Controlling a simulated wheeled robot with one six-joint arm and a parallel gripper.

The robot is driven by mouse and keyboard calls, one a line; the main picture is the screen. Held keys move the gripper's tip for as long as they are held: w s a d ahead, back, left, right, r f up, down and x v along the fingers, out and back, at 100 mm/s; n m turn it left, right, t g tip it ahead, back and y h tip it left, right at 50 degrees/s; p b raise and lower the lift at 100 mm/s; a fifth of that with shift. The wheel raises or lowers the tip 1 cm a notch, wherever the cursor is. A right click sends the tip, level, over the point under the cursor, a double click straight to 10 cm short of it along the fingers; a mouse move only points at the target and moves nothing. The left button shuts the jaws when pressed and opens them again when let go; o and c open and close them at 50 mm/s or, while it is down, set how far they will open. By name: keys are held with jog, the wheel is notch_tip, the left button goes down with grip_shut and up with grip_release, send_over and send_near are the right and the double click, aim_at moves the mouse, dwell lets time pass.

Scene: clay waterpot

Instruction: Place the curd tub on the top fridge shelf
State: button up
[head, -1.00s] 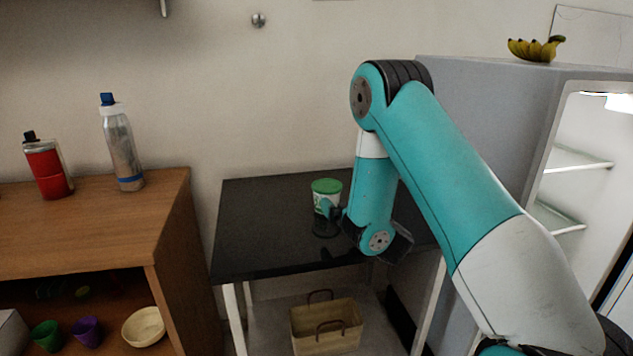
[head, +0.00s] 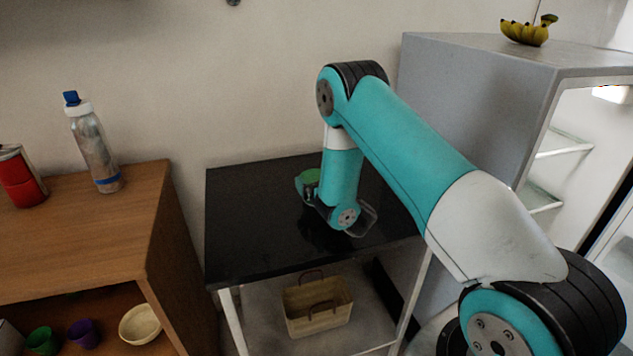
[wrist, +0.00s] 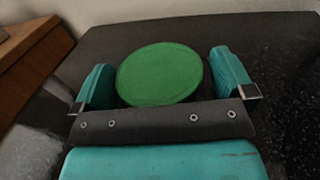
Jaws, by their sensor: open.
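The curd tub (head: 308,174) stands on the black table (head: 245,225), its green lid showing and most of its body hidden behind my arm in the head view. In the wrist view the tub's round green lid (wrist: 160,73) lies between the two teal fingers of my gripper (wrist: 168,82). The fingers are open, one on each side of the tub, with a gap visible at least on the right. The fridge (head: 475,110) stands at the right with its inside lit. Its upper visible glass shelf (head: 562,146) and a lower one (head: 540,199) show.
Bananas (head: 528,32) lie on top of the fridge. A wooden cabinet (head: 110,235) at the left bears a metal bottle (head: 95,150) and a red flask (head: 20,178). A basket (head: 318,305) sits on the table's lower shelf. The table's left part is clear.

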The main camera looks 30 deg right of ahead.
aim_at(317, 179)
jog(key=shift+a, duration=0.1)
jog(key=shift+w+a, duration=0.1)
jog(key=c, duration=1)
jog(key=shift+r, duration=0.15)
notch_tip(317, 179, up, 20)
jog(key=p, duration=1.2)
